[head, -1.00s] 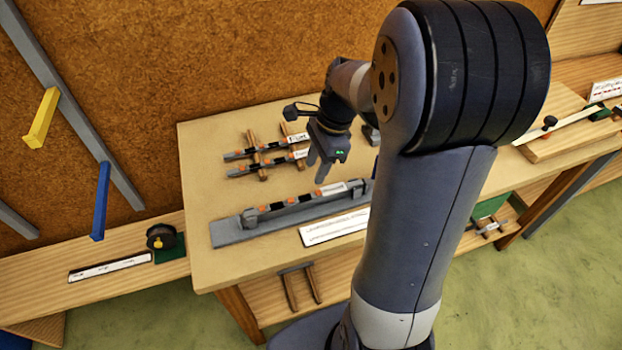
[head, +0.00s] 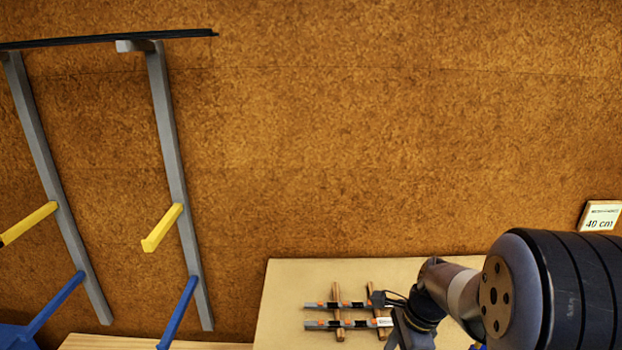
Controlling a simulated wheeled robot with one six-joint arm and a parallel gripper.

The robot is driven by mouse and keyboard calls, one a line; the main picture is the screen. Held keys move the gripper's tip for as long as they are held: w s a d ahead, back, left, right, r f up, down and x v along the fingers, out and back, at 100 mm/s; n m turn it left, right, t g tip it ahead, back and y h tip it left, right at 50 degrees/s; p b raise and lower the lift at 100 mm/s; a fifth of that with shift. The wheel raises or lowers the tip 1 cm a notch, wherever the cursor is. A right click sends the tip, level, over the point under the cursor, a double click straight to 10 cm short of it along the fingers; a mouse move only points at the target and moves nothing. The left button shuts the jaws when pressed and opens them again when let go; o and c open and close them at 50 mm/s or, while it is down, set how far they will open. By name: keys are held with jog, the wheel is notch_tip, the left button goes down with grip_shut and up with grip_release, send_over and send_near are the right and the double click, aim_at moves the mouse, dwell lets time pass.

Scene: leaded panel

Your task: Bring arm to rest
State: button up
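My arm shows at the lower right in the head view, with its dark ribbed joint nearest the camera. The wrist (head: 425,308) reaches to the left over the workbench (head: 285,290). My gripper's fingers are below the bottom edge of the picture, so I cannot see whether they hold anything.
A wall rack (head: 165,130) with grey uprights stands at the left. Its yellow arm (head: 162,228) and blue arm (head: 178,312) stick out. A dark bar (head: 100,40) lies on top. A "40 cm" sign (head: 600,216) is at the right. The brown wall between is clear.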

jog(key=x, duration=0.5)
jog(key=shift+r, duration=0.2)
jog(key=shift+d, duration=0.1)
